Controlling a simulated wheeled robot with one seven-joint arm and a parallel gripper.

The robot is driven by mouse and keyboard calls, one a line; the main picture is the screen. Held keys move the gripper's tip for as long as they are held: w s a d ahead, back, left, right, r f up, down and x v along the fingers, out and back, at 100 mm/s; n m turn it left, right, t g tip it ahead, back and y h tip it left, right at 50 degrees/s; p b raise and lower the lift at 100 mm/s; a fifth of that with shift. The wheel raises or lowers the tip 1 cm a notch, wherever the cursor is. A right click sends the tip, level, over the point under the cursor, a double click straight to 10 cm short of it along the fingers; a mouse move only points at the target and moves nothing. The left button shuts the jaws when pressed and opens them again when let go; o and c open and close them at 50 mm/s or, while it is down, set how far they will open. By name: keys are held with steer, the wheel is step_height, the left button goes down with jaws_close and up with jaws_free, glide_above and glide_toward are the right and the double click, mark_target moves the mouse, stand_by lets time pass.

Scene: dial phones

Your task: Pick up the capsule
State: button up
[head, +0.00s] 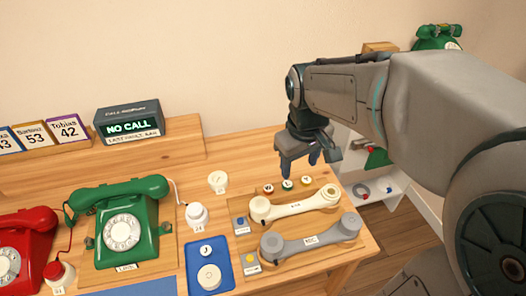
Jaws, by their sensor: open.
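No part is clearly labelled as the capsule, so I cannot tell which one it is. A blue tray (194,277) holds a white round disc (209,277) and a smaller white round piece (206,250). My gripper (299,168) is open, pointing down above and behind the small round pieces. Nothing shows between its fingers.
A grey handset (310,238) lies in front of the cream one. A green phone (122,229) and a red phone (22,250) stand at left. A white knob-like piece (197,214) stands behind the tray. A dark "NO CALL" box (129,121) sits on the shelf.

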mark_target(268, 188)
steer(key=w+a+f+n+g+b, duration=0.1)
steer(key=w+a+f+n, duration=0.1)
steer(key=w+a+n, duration=0.15)
steer(key=w+a+f+n+b, duration=0.1)
steer(key=w+a+f+n, duration=0.15)
steer(key=w, duration=0.25)
steer(key=shift+m, duration=0.4)
steer(key=f, duration=1.3)
steer(key=shift+w+f, duration=0.25)
steer(key=shift+f, duration=0.15)
steer(key=c, duration=1)
